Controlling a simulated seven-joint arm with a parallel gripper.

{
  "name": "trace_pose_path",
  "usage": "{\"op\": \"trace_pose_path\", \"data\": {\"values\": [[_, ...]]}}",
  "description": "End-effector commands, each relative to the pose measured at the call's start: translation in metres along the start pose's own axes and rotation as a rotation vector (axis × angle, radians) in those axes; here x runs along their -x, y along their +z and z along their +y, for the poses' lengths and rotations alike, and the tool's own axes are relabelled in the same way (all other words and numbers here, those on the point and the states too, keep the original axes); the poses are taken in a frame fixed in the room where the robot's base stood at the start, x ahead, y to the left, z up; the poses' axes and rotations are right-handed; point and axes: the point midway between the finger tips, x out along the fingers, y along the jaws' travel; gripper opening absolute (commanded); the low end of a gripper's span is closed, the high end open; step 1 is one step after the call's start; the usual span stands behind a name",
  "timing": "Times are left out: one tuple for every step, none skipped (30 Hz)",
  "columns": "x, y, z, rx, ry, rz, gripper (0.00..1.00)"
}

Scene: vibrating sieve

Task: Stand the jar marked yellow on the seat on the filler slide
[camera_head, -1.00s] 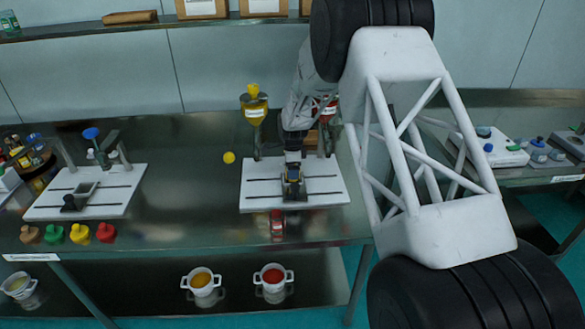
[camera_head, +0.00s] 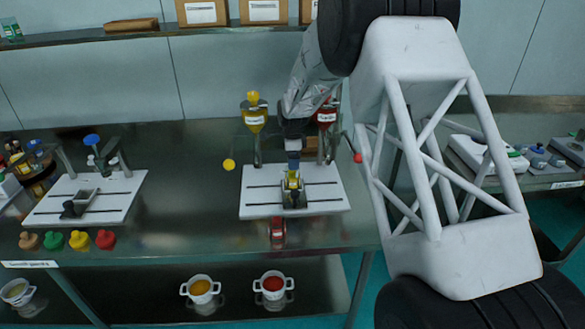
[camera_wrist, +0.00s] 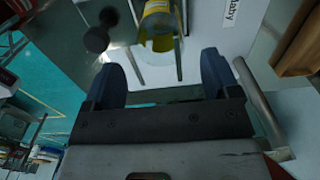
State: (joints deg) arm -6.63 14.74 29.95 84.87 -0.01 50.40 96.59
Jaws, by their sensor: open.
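The jar with the yellow mark (camera_head: 292,182) stands on the seat of the filler slide, in the middle of the white slotted board (camera_head: 256,205). It looks upright. It also shows in the wrist view as a jar with a yellow band (camera_wrist: 158,18), at the top, beyond the fingers. My gripper (camera_head: 293,157) is just above the jar in the head view. In the wrist view my gripper (camera_wrist: 160,75) has its two blue fingers wide apart with nothing between them. The seat itself is mostly hidden under the jar.
A yellow hopper (camera_head: 254,115) and a red hopper (camera_head: 326,114) stand behind the board. A yellow knob (camera_head: 229,165) and a red knob (camera_head: 357,158) flank it. A red-marked jar (camera_head: 278,230) stands in front. Coloured stoppers (camera_head: 79,240) and another white board (camera_head: 115,205) are left.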

Motion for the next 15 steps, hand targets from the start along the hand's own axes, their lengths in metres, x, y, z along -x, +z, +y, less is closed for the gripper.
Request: {"op": "trace_pose_path", "data": {"values": [[0.009, 0.0, 0.0, 0.0, -0.001, 0.0, 0.82], [0.013, 0.0, 0.0, 0.0, -0.001, 0.0, 0.82], [0.019, 0.0, 0.0, 0.0, -0.001, 0.0, 0.82], [0.023, 0.0, 0.0, 0.0, -0.002, 0.0, 0.82], [0.027, 0.0, 0.0, 0.0, -0.002, 0.0, 0.82], [0.031, 0.0, 0.0, 0.0, -0.001, 0.0, 0.82], [0.034, 0.0, 0.0, 0.0, 0.0, 0.0, 0.82], [0.036, 0.0, 0.0, 0.0, 0.0, 0.0, 0.82], [0.04, 0.0, 0.0, 0.0, 0.0, 0.0, 0.82], [0.041, 0.0, 0.0, 0.0, 0.0, 0.0, 0.82], [0.043, 0.0, 0.0, 0.0, 0.0, 0.0, 0.82], [0.045, 0.0, 0.0, 0.0, 0.0, 0.0, 0.82], [0.046, 0.0, 0.0, 0.0, 0.0, 0.0, 0.82], [0.046, 0.0, 0.0, 0.0, 0.0, 0.0, 0.82], [0.047, 0.0, 0.0, 0.0, 0.0, 0.0, 0.82]]}}
